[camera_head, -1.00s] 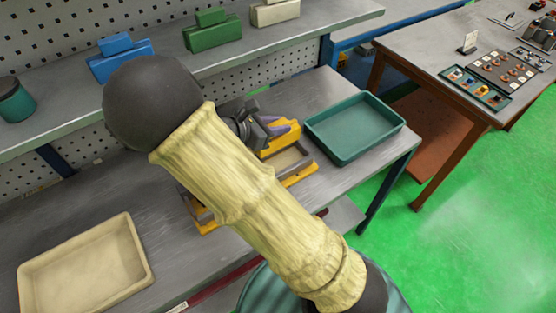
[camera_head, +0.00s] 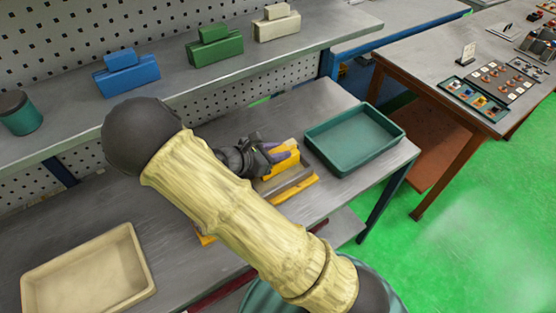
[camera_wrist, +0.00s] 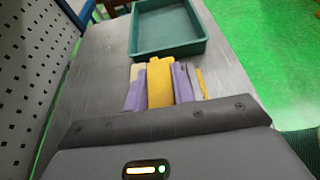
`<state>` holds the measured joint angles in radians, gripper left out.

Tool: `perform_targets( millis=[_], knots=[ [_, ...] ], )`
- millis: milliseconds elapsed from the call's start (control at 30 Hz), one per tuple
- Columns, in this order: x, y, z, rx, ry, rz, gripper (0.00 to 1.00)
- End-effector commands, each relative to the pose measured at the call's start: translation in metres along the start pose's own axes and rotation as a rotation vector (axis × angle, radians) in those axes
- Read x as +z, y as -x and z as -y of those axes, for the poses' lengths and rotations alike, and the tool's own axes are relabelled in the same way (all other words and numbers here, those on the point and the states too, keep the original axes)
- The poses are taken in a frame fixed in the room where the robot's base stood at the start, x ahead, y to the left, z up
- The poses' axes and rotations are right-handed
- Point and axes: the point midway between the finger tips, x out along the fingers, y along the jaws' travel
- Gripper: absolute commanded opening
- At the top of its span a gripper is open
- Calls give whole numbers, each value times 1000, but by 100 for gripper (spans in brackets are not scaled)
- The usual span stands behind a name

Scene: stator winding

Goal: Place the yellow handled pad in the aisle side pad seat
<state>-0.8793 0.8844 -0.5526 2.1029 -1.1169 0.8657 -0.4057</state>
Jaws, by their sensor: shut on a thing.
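My gripper (camera_head: 280,153) has purple fingers and is shut on the yellow handled pad (camera_head: 286,158). In the wrist view the yellow pad (camera_wrist: 160,82) stands between the two purple fingers. The pad is over or in the yellow-edged fixture (camera_head: 300,189) on the bench; I cannot tell whether it touches the seat. My arm hides the fixture's left part. In the wrist view a yellow edge (camera_wrist: 201,83) shows right of the right finger and a tan patch (camera_wrist: 137,71) left of the left finger.
An empty green tray (camera_head: 354,162) stands right of the fixture, close to it. A beige tray (camera_head: 137,262) lies at front left. Blue (camera_head: 126,78), green (camera_head: 214,48) and cream (camera_head: 277,25) handled blocks stand on the shelf behind. Bare bench lies behind the fixture.

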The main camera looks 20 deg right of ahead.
Motion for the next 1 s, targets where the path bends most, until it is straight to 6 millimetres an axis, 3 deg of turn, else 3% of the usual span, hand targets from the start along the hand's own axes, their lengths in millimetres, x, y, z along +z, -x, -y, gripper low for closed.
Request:
perform_targets(
  millis=[267, 633, 1000],
  knots=[
    [0, 0, 0, 0, 0, 1, 0],
    [-36, -15, 0, 1, 2, 2, 0],
    [-40, -16, 0, 1, 0, 1, 0]
  ],
)
